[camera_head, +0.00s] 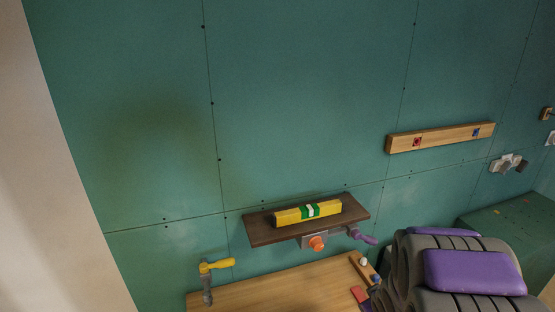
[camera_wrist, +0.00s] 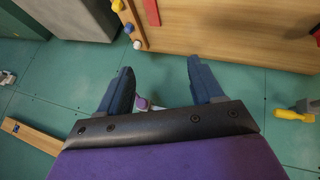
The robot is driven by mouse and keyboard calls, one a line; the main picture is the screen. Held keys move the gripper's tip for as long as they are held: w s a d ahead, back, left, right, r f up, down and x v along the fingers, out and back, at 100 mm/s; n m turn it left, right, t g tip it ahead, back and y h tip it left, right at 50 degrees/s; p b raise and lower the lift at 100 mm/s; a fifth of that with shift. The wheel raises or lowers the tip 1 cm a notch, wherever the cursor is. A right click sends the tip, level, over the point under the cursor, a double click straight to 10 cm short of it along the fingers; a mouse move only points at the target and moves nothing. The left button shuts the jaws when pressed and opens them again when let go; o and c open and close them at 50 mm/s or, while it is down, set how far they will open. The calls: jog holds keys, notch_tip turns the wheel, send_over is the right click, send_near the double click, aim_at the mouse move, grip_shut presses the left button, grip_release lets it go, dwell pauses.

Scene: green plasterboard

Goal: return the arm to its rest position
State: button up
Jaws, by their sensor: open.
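My gripper (camera_wrist: 160,66) shows in the wrist view with its two dark blue fingers spread apart. Nothing is held between them. A small white and purple part shows behind the fingers, farther off, and is partly hidden. My arm (camera_head: 465,268), grey with purple pads, fills the lower right of the head view. It is in front of the right end of the wooden worktop (camera_head: 262,294) and hides part of it. From the head view I cannot tell how the fingers stand.
A dark shelf (camera_head: 262,236) on the green wall bears a yellow level (camera_head: 290,216). Below it are an orange knob (camera_head: 317,243) and a purple handle (camera_head: 362,237). A yellow-handled clamp (camera_head: 216,265) stands at the worktop's left. A wooden rail (camera_head: 445,137) is higher right. The upper wall is clear.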

jog(key=s+a+r+m+g+b, duration=0.1)
jog(key=s+a+r+g+b, duration=0.1)
jog(key=s, duration=0.8)
jog(key=s+a+r+m+g+y+b, duration=0.1)
jog(key=s+a+r+m+g+b, duration=0.1)
jog(key=s+a, duration=0.4)
jog(key=s+a+r+m+g+b, duration=0.1)
jog(key=s+a+r+g+b, duration=0.1)
jog(key=s, duration=1.4)
jog(key=a+r+g, duration=0.1)
jog(key=a+g, duration=0.1)
jog(key=shift+a+r+m+g, duration=0.25)
jog(key=shift+m+g, duration=0.05)
jog(key=shift+g, duration=0.1)
